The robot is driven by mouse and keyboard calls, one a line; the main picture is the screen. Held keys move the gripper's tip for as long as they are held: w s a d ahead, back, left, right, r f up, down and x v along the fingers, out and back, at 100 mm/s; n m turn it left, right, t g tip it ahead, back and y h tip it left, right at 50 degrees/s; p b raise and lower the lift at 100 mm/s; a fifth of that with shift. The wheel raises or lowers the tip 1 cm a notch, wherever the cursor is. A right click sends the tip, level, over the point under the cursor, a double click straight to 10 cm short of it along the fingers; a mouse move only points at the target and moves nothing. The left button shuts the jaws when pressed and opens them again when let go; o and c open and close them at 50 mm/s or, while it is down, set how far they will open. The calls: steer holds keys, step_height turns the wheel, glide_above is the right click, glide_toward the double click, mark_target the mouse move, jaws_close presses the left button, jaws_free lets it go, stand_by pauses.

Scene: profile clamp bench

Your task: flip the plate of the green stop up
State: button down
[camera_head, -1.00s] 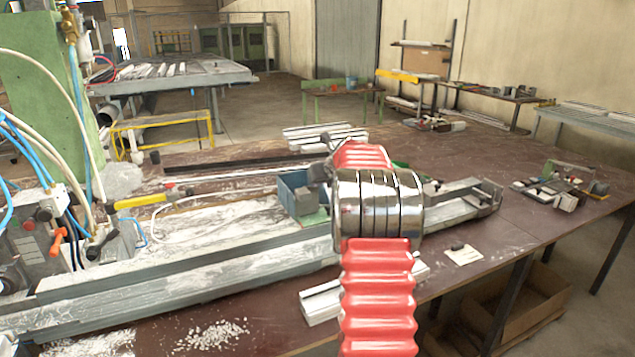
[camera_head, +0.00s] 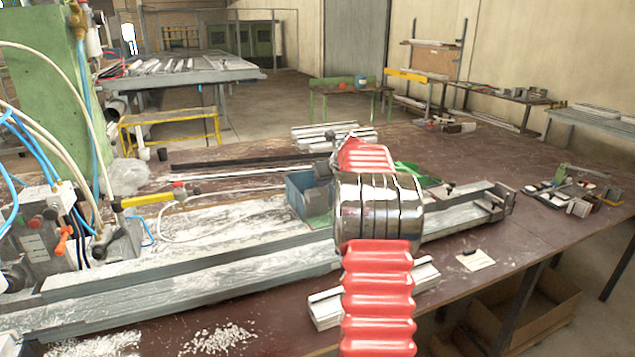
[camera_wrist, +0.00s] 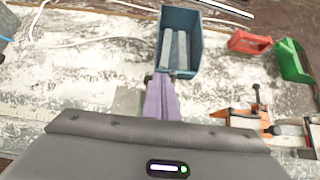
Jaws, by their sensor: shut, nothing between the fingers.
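A green piece (camera_wrist: 292,62), which I take for the green stop, stands at the right edge of the wrist view. It has an upright wall and a darker inside, and I cannot tell how its plate lies. A green patch (camera_head: 417,173) shows beyond my arm in the head view, mostly hidden. My gripper (camera_wrist: 160,80) is shut and empty, its purplish fingers reaching towards the front of the blue bin in the wrist view. It is well left of the green piece. In the head view my arm hides the fingers.
A blue bin (camera_wrist: 195,66) holding grey bars is beyond my fingertips. A red piece (camera_wrist: 250,42) stands between the bin and the green piece. An orange-and-grey clamp-like part (camera_wrist: 238,118) is nearer at right. A long metal rail (camera_head: 200,275) crosses the bench. White debris covers it.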

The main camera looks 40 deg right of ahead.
steer(key=shift+s+r, duration=0.15)
steer(key=shift+r, duration=0.15)
steer(key=w+d+r, duration=0.1)
steer(key=w+r, duration=0.2)
steer(key=r, duration=0.6)
steer(key=shift+w+d, duration=0.15)
stand_by(0.4)
